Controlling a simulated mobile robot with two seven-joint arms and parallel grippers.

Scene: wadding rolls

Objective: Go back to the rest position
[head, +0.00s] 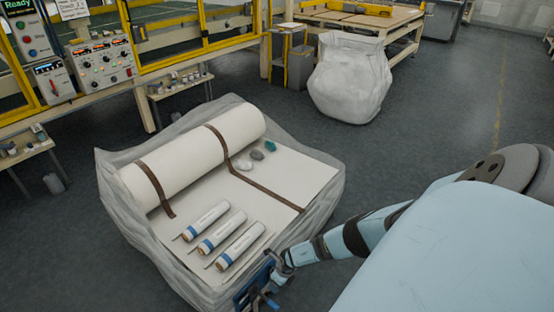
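My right arm reaches in from the right edge in the head view. Its blue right gripper (258,288) is at the lower middle, by the front right edge of a plastic-wrapped bundle (315,168). I cannot tell whether its fingers are open or shut, and I see nothing clearly held in it. My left gripper is not in view. A large white wadding roll (190,155) with brown straps lies on the bundle. Three small white rolls (221,228) with blue bands lie side by side on the flat white sheet, left of my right gripper.
Small grey and teal lumps (257,154) lie on the sheet beside the large roll. A bagged white bundle (350,78) stands on the floor behind. Yellow-framed machinery with control panels (102,63) is at the back left. The grey floor (440,110) at right is clear.

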